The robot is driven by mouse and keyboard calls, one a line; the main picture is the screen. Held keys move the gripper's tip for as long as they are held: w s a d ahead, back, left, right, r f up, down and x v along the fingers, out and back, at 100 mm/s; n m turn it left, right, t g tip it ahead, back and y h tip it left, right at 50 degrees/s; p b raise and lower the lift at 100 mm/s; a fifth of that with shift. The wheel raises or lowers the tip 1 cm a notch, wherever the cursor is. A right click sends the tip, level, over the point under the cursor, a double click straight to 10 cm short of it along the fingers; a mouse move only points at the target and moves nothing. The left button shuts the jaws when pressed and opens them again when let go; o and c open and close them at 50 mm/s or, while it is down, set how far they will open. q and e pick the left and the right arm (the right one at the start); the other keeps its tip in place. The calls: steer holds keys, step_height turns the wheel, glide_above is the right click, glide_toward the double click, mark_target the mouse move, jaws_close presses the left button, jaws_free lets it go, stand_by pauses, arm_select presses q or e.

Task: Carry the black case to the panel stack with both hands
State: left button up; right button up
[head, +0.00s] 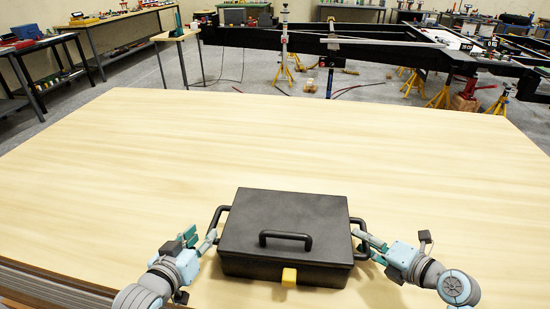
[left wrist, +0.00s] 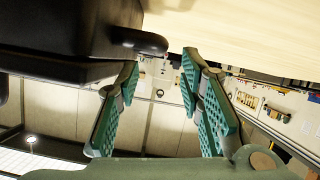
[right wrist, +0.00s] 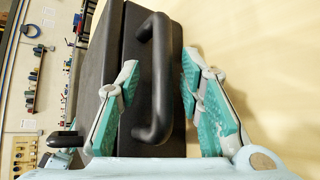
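The black case (head: 285,225) is a flat box with side handles, a front handle and a yellow latch (head: 289,277). It is at the near middle of the pale wooden panel stack (head: 270,140); I cannot tell whether it touches the top. My left gripper (head: 203,238) is open at the case's left handle (head: 218,219). In the left wrist view the handle's end (left wrist: 140,41) is near one fingertip. My right gripper (head: 367,244) is open at the right handle (head: 359,228). In the right wrist view this handle (right wrist: 165,90) lies between the spread fingers.
The panel top is bare beyond and beside the case. Behind it stand a black chassis frame (head: 390,48) on yellow stands (head: 443,92) and a small wooden table (head: 176,36). Workbenches with tools (head: 115,20) line the back and left.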

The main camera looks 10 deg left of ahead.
steer(key=shift+s, duration=0.1)
steer(key=shift+s+d+r, duration=0.15)
steer(key=shift+d, duration=0.1)
arm_select(q)
steer(key=v, duration=0.3)
steer(key=shift+s+r, duration=0.15)
steer(key=shift+s, duration=0.15)
arm_select(e)
steer(key=v, duration=1.1)
arm_select(q)
steer(key=shift+s+a, duration=0.1)
arm_select(e)
steer(key=shift+s, duration=0.15)
